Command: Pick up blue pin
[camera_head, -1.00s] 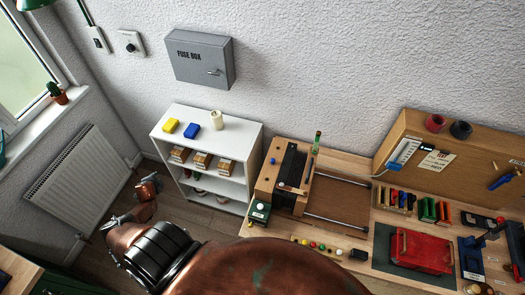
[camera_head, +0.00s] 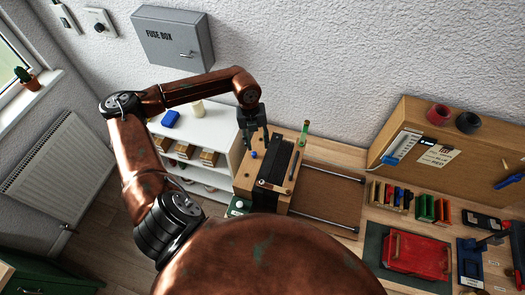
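The small blue pin (camera_head: 254,155) stands on the left part of the wooden block (camera_head: 243,181) of the bench fixture. My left arm reaches over from the left, and my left gripper (camera_head: 257,145) points down just above and around the pin's place. Its two dark fingers are apart, and the pin shows between and slightly below the tips. I cannot tell whether a finger touches it. My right gripper is not in view.
The fixture has a black bar (camera_head: 276,165) and a green-topped tube (camera_head: 303,133) near the gripper. A red case (camera_head: 418,254) and tool racks lie on the right of the bench.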

